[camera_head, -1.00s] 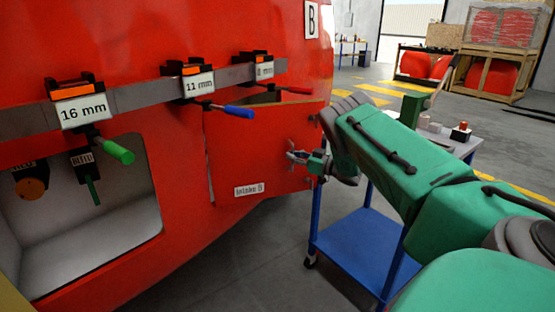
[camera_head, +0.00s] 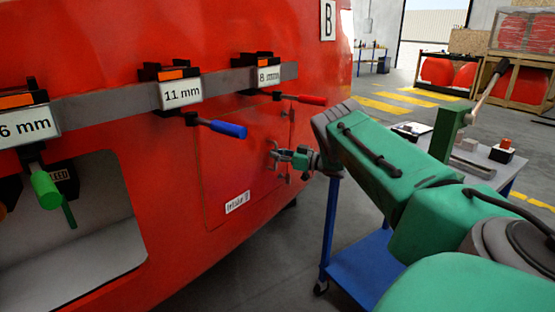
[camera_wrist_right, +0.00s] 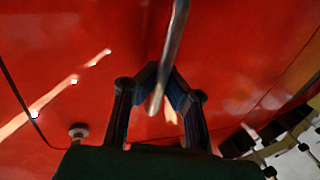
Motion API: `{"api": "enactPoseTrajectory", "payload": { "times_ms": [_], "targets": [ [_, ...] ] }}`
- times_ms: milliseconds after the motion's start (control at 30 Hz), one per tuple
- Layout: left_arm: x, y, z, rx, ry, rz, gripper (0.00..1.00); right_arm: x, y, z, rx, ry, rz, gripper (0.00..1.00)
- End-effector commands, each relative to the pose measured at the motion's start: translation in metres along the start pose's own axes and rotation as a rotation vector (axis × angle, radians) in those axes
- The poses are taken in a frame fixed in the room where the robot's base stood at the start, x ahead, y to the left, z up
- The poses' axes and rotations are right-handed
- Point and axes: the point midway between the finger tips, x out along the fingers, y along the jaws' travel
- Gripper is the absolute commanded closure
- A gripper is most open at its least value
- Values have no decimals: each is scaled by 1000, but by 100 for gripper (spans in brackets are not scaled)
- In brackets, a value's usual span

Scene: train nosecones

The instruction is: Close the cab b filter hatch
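The filter hatch (camera_head: 240,185) is a red panel in the side of the red nosecone, with a small label (camera_head: 237,203) that looks like "Intake B". It sits about flush with the body, and only a thin outline shows around it. My right gripper (camera_head: 276,154) is at the hatch's right edge, between small metal fittings. In the right wrist view its dark fingers (camera_wrist_right: 163,75) angle inward close together, with a grey metal bar (camera_wrist_right: 172,45) across them. Whether they grip the bar is unclear. My left gripper is not in view.
A rail with holders marked 11 mm (camera_head: 182,94) and 8 mm (camera_head: 268,76) runs above the hatch, blue (camera_head: 228,129) and red (camera_head: 311,100) handles jutting out. An open recess (camera_head: 85,235) is at left. A blue cart (camera_head: 360,265) stands beside my right arm.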

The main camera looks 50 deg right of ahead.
Motion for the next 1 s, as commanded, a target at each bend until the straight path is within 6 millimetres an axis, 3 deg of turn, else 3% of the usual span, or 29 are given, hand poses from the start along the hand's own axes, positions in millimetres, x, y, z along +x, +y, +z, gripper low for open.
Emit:
{"api": "enactPoseTrajectory", "payload": {
  "times_ms": [433, 467, 533, 567, 867, 1000],
  "targets": [
    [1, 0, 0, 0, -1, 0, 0, 1, 5, 2, 2, -3, 11, 100],
    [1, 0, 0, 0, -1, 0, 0, 1, 5, 2, 2, -3, 11, 96],
    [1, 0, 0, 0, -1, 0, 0, 2, 5, 1, 2, -2, 10, 72],
    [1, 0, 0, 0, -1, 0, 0, 2, 5, 1, 2, -2, 10, 69],
    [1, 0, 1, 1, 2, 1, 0, 0, 2, 0, 0, -2, 7, 69],
    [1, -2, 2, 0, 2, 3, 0, -12, 3, 0, 0, -3, 10, 69]
  ]
}}
